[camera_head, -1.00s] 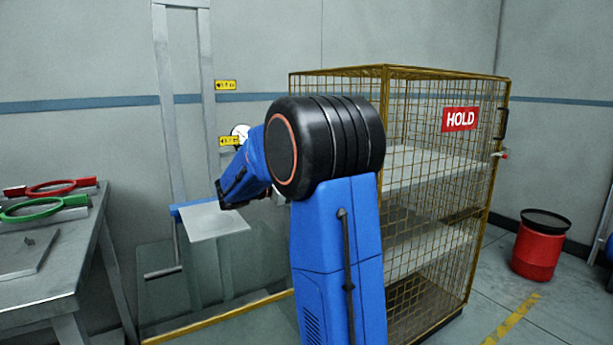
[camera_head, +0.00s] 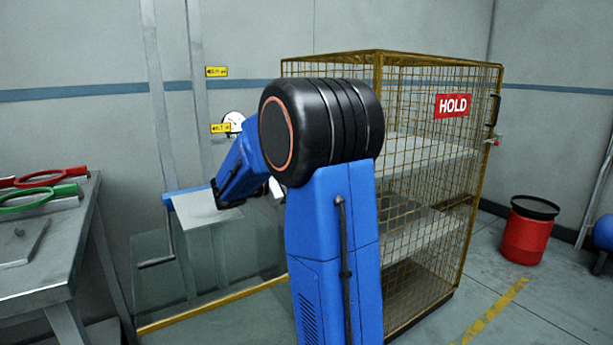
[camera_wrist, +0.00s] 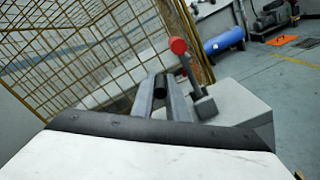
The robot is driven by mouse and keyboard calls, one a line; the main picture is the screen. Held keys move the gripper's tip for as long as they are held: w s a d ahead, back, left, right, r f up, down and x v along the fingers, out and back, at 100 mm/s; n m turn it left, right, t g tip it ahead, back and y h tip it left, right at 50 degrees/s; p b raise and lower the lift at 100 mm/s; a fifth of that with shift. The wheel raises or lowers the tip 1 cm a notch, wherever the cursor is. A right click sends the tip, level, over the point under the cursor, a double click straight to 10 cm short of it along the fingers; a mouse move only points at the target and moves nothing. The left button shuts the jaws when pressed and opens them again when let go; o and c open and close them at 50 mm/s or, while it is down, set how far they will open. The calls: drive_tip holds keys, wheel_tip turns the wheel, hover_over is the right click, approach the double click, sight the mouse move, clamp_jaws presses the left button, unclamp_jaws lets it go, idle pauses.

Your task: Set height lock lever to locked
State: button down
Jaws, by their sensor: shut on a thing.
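In the wrist view my gripper (camera_wrist: 160,98) has its two grey fingers close together around a dark, round-ended part (camera_wrist: 160,86). I cannot tell whether this part belongs to the lever. Just right of the fingers a lever with a red knob (camera_wrist: 178,46) and a thin grey rod rises, tilted, from a grey block (camera_wrist: 205,107). In the head view my blue arm hides most of the gripper and the lever. A grey stand with a blue-edged plate (camera_head: 205,208) is beside my arm.
A yellow mesh cage (camera_head: 425,190) with a HOLD sign stands close to the right of my arm. A table (camera_head: 50,275) with red and green rings is at left. A crank (camera_head: 157,262) sticks out low on the stand. A red bin (camera_head: 530,235) stands far right.

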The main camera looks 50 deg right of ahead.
drive_tip(key=c, duration=1.7)
unclamp_jaws()
drive_tip(key=v, duration=1.7)
drive_tip(key=shift+w+a, duration=0.15)
